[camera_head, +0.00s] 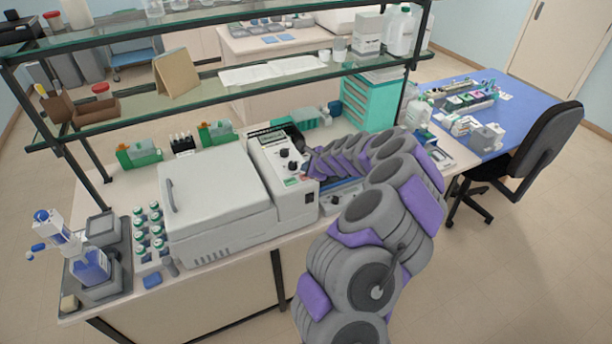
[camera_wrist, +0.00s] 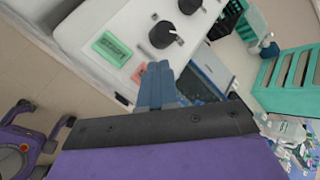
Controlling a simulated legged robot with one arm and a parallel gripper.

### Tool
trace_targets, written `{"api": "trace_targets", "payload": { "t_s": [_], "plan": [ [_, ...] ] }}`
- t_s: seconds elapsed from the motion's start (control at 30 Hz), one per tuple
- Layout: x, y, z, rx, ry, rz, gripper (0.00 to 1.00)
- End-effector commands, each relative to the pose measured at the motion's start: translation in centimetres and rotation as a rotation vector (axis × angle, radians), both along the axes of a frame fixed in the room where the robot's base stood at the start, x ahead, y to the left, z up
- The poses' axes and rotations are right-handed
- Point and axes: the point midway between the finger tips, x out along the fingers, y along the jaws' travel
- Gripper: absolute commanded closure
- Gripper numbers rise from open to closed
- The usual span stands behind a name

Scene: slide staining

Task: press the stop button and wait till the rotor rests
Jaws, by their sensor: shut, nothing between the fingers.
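The white centrifuge (camera_head: 215,190) stands on the bench with its lid shut, so the rotor is hidden. Its control panel (camera_head: 268,150) is on the right side, with dark knobs and a small display. In the wrist view the panel shows a green label plate (camera_wrist: 112,48) and a red-pink patch (camera_wrist: 138,73), which may be the stop button. My gripper (camera_wrist: 159,68) is shut and empty, its blue fingers close beside the red-pink patch. I cannot tell whether they touch the panel. In the head view my arm reaches the panel's right side and the fingertips are hard to make out.
Two dark knobs (camera_wrist: 163,34) stand out from the panel near the fingers. A glass shelf (camera_head: 230,85) spans above the bench. A teal drawer unit (camera_head: 368,100) stands behind my arm. Small bottles (camera_head: 150,232) are left of the centrifuge. A chair (camera_head: 535,145) is at the right.

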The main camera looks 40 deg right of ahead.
Motion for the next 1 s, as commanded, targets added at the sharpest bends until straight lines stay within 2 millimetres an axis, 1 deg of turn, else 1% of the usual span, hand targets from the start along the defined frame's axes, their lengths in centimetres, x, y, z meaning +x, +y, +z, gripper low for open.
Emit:
{"api": "trace_targets", "payload": {
  "t_s": [0.33,0.6,1.0],
  "plan": [
    [-0.01,0.00,-0.03,0.000,0.000,0.000,1.00],
    [-0.12,0.08,-0.62,-0.001,0.000,-0.001,1.00],
    [-0.13,0.13,-0.69,-0.001,-0.001,-0.001,1.00]
  ]
}}
